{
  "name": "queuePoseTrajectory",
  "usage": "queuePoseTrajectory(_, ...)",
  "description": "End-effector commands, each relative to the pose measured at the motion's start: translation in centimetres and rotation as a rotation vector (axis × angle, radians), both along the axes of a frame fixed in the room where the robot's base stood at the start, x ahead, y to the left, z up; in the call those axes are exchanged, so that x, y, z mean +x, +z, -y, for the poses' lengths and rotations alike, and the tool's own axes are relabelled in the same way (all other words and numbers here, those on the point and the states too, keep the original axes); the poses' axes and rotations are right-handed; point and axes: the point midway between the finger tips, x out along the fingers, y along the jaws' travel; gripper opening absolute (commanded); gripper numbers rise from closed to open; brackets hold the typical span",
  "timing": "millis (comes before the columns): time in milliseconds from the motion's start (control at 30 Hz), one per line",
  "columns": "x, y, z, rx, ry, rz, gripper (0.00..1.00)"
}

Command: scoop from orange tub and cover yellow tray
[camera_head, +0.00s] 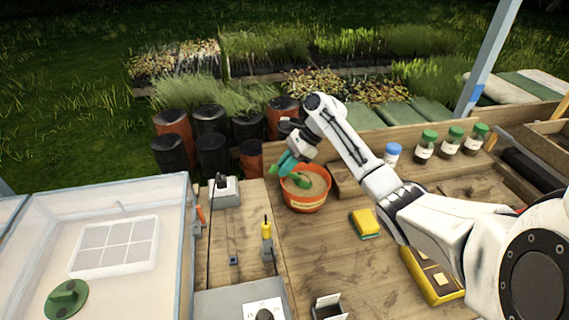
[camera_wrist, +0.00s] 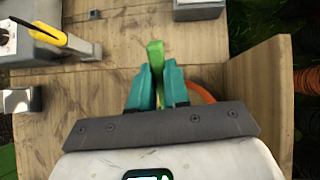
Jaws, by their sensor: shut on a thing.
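The orange tub (camera_head: 306,205) stands on the wooden bench, filled with light brown grainy material. My gripper (camera_head: 288,165), with teal fingers, is over the tub's left rim. It is shut on a green scoop (camera_head: 302,181), whose head is at the material inside the tub; I cannot tell how deep it sits or whether it is loaded. In the wrist view, the green handle (camera_wrist: 155,53) is between my fingers (camera_wrist: 157,85), and a bit of the orange tub (camera_wrist: 200,93) shows behind them. The yellow tray (camera_head: 423,279) is at the right, partly hidden by my arm.
A yellow-green sponge (camera_head: 365,223) lies between tub and tray. Bottles with green lids (camera_head: 427,146) and one blue-lidded bottle (camera_head: 392,153) stand along the back right. A clear-walled box (camera_head: 100,240) is at the left. The bench below the tub is mostly clear.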

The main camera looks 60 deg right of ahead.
Motion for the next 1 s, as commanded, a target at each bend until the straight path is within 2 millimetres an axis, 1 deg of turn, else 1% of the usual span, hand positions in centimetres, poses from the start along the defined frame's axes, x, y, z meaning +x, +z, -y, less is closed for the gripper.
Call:
queuePoseTrajectory(133, 0.1, 0.6, -0.1, -0.03, 0.003, -0.029, 0.0)
queuePoseTrajectory(467, 0.0, 1.1, 0.0, -0.08, 0.002, -0.073, 0.0)
queuePoseTrajectory(1000, 0.1, 5.1, 0.0, -0.194, 0.003, -0.181, 0.0)
